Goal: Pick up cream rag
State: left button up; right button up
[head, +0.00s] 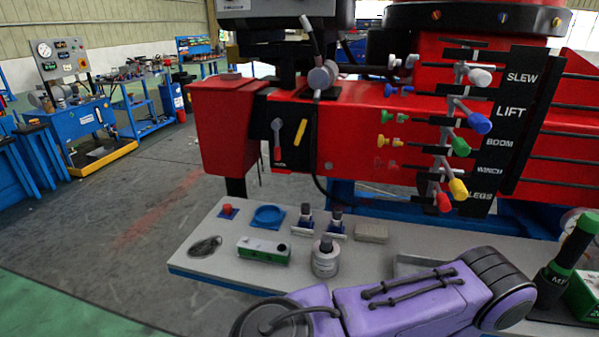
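A small folded beige-grey cloth (372,232), which looks like the cream rag, lies flat on the grey bench top (215,246), toward its back edge. A purple arm of mine crosses the bottom of the head view, in front of the bench and nearer to me than the cloth. No fingers of either gripper show, so neither gripper is seen at the cloth.
A red crane with coloured levers (459,189) rises behind. A green-topped dark cylinder (568,258) stands right.

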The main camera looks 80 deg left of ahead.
aim_at(366, 233)
jog(key=u, duration=1.7)
jog(key=i, duration=0.1)
jog(key=z, duration=0.05)
